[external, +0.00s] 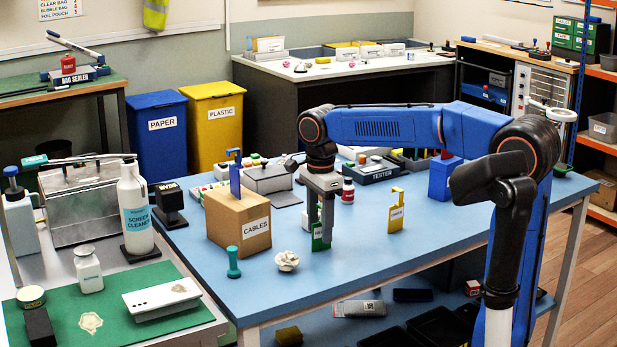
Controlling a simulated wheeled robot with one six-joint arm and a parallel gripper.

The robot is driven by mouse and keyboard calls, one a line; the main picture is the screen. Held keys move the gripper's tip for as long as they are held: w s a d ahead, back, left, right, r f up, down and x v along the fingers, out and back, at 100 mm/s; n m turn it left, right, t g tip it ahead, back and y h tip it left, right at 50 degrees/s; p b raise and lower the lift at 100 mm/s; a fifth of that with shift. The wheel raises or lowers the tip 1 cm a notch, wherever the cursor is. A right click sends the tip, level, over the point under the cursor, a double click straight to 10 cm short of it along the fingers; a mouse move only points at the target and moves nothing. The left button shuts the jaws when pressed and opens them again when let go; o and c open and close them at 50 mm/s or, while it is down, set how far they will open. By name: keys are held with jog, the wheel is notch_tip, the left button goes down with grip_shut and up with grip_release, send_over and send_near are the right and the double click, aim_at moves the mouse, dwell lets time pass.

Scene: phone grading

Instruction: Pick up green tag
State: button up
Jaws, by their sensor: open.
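A green tag (319,238) with a white label stands on the blue table, partly hidden behind my gripper's fingers. My gripper (320,228) points down at the tag with its jaws open. The fingers overlap the tag in the picture, and I cannot tell whether they touch it. A yellow tag (396,212) with a white label stands upright to the right of my gripper.
A cardboard box marked CABLES (238,222) stands left of my gripper. A tester (374,172) sits behind. The table's front right is clear.

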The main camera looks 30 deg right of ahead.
jog(key=c, duration=1.1)
